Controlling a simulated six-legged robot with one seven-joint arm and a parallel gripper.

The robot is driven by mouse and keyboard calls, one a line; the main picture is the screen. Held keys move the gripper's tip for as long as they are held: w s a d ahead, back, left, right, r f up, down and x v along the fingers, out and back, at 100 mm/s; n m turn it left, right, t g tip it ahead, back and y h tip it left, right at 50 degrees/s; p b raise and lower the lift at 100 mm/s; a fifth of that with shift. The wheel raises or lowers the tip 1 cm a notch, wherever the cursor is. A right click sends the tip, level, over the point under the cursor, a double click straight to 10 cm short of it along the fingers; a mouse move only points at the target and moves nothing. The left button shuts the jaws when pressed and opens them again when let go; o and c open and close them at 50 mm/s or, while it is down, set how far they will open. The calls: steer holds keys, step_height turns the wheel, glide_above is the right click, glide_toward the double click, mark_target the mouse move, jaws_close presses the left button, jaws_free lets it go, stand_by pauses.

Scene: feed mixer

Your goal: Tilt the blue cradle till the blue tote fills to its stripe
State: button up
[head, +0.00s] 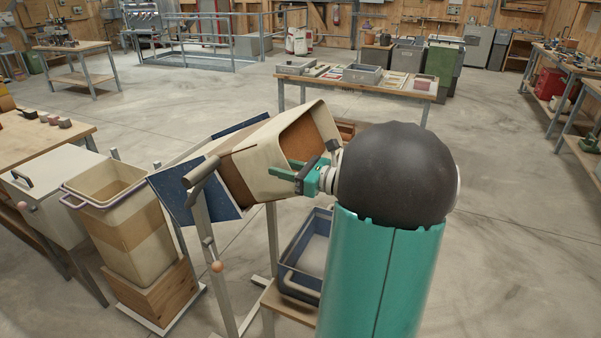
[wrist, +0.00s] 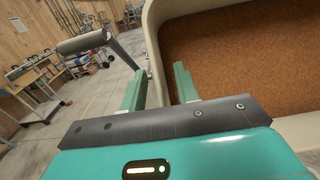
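The blue cradle (head: 168,192) stands on a grey frame, tilted, holding a beige bin (head: 283,118) with brown feed inside. The bin's mouth faces right and down. A grey bar handle (head: 201,172) is on the cradle's near side; a similar grey bar (wrist: 85,42) shows in the wrist view. The blue tote (head: 289,282) sits low on a wooden stand beneath the mouth, partly hidden by my arm. I see no feed in its visible part, and cannot make out its stripe clearly.
A second beige bin (head: 118,215) with feed stands on a wooden block at left, next to a lidded white box (head: 50,188). A table with trays (head: 360,78) stands behind.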

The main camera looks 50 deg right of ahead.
steer(key=shift+w+a, duration=0.15)
steer(key=shift+w, duration=0.35)
steer(key=shift+c, duration=0.2)
jaws_close()
stand_by(1.0)
